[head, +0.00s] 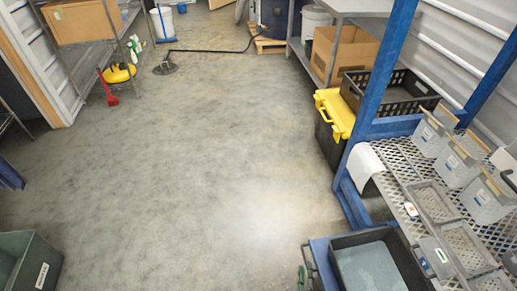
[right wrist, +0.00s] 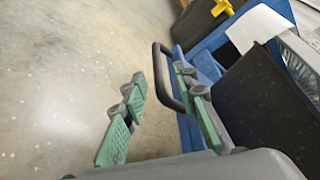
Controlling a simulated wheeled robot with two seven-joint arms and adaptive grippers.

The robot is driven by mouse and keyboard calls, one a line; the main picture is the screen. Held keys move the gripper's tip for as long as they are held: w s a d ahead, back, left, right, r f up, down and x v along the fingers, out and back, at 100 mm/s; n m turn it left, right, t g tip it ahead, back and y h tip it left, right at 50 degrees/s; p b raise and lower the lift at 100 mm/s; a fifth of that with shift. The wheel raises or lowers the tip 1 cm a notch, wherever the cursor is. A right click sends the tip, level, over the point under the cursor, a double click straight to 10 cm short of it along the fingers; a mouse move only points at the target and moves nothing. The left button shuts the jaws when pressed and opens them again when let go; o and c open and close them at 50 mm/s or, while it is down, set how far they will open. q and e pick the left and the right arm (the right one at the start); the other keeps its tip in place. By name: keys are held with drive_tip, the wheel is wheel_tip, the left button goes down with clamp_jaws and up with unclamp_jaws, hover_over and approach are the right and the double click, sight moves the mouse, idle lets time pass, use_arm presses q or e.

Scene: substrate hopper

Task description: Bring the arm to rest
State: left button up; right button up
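My right gripper (right wrist: 160,82) shows in the right wrist view with its two green-padded fingers spread apart and nothing held between the pads. A dark looped handle (right wrist: 160,62) on the blue cart lies beyond the fingers and partly shows through the gap. I cannot tell how far it is from them. In the head view only a small green part of the right gripper (head: 301,278) shows at the bottom edge, left of the blue cart (head: 321,262). My left gripper is not in view.
A black bin (head: 338,244) with grey contents sits on the cart. A mesh rack (head: 400,158) with several grey containers stands at right. A yellow-lidded box (head: 338,112) is behind. A green-grey bin (head: 40,262) is at lower left. The middle floor is clear.

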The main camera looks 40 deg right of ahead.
sight(305, 257)
drive_tip(key=x, duration=0.5)
drive_tip(key=shift+w+f, duration=0.15)
drive_tip(key=shift+w, duration=0.2)
drive_tip(key=shift+w+d, duration=0.15)
drive_tip(key=shift+d, duration=0.1)
drive_tip(key=shift+w+a+n, duration=0.15)
drive_tip(key=shift+n, duration=0.15)
drive_tip(key=s+a+r+n+t+y, duration=0.1)
drive_tip(key=s+a+r+n+y, duration=0.1)
drive_tip(key=a+n+y, duration=0.55)
drive_tip(key=s+a+r+n+t+y, duration=0.15)
drive_tip(key=a+n+y, duration=0.25)
drive_tip(key=a+n, duration=0.65)
use_arm(q)
drive_tip(key=p, duration=0.3)
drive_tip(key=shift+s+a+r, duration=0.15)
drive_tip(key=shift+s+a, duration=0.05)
use_arm(e)
drive_tip(key=s+a+r+n+g, duration=0.2)
drive_tip(key=s+n+g, duration=0.1)
drive_tip(key=s+n, duration=0.2)
drive_tip(key=s+a+r+n+g+y, duration=0.1)
drive_tip(key=s+a+n+g, duration=0.1)
drive_tip(key=s+n, duration=0.3)
drive_tip(key=s+a+r+n+g+y, duration=0.1)
drive_tip(key=s+n+g, duration=0.3)
drive_tip(key=s, duration=0.8)
drive_tip(key=shift+a+r+n, duration=0.7)
drive_tip(key=shift+a+r, duration=0.05)
drive_tip(key=shift+r, duration=0.15)
